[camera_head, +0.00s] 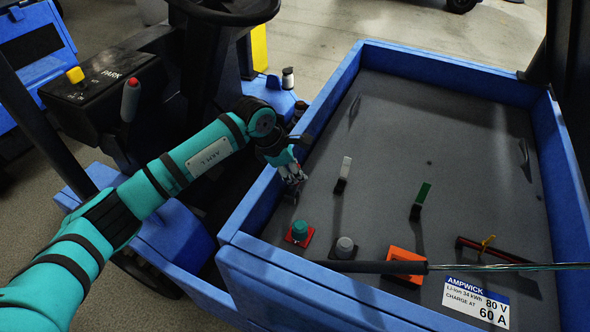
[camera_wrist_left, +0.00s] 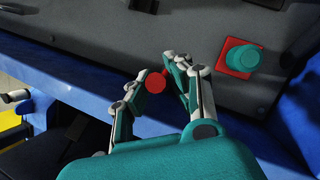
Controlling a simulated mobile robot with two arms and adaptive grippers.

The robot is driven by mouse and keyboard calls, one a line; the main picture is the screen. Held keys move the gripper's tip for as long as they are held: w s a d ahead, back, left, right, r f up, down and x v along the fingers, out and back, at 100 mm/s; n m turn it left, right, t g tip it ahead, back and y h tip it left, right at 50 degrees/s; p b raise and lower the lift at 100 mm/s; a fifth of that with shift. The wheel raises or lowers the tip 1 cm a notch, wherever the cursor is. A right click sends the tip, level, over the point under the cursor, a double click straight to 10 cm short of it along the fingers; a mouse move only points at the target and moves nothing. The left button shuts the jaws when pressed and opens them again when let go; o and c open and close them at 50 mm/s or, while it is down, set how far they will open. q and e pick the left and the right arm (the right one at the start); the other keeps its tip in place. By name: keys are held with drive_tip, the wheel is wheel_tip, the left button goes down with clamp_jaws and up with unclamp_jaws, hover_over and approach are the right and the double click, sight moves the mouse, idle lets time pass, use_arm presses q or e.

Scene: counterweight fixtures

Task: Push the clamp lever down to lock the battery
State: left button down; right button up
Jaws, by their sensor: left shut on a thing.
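The battery (camera_head: 430,140) is a wide grey block inside a blue-walled compartment (camera_head: 262,190), with an AMPWICK label (camera_head: 476,301) at its front right. My left gripper (camera_head: 292,178) is over the battery's left edge, by the compartment's left wall. In the left wrist view its fingers (camera_wrist_left: 166,84) close around a red ball knob (camera_wrist_left: 155,83), which appears to be the clamp lever's end. The lever's shaft and its angle are hidden. My right gripper is not in view.
Close to my left gripper are a teal knob on a red base (camera_head: 299,232) and a grey knob (camera_head: 345,246). White-tipped (camera_head: 344,170) and green-tipped (camera_head: 421,195) posts stand on the battery. A dark rod (camera_head: 380,267) crosses the front, past an orange connector (camera_head: 405,255).

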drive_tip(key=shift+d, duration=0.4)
use_arm(q)
drive_tip(key=d+y+b, duration=0.1)
drive_tip(key=b, duration=0.1)
drive_tip(key=s+d+f+t+y+b, duration=0.1)
drive_tip(key=d+y+b, duration=0.1)
drive_tip(key=b, duration=0.1)
drive_tip(key=d+f+m+t+y+b, duration=0.1)
drive_tip(key=y+b, duration=0.1)
drive_tip(key=shift+s+d+b, duration=0.35)
drive_tip(key=shift+d+b, duration=0.05)
drive_tip(key=shift+s+d+f+t+y+b, duration=0.15)
drive_tip(key=shift+d+t+y+b, duration=0.25)
drive_tip(key=shift+y+b, duration=0.4)
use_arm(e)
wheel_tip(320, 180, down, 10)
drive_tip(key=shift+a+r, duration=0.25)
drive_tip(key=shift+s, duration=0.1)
use_arm(q)
drive_tip(key=c, duration=1.2)
unclamp_jaws()
drive_tip(key=shift+s, duration=0.1)
drive_tip(key=shift+c, duration=0.2)
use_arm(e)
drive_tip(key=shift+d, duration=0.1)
use_arm(q)
drive_tip(key=v, duration=1.2)
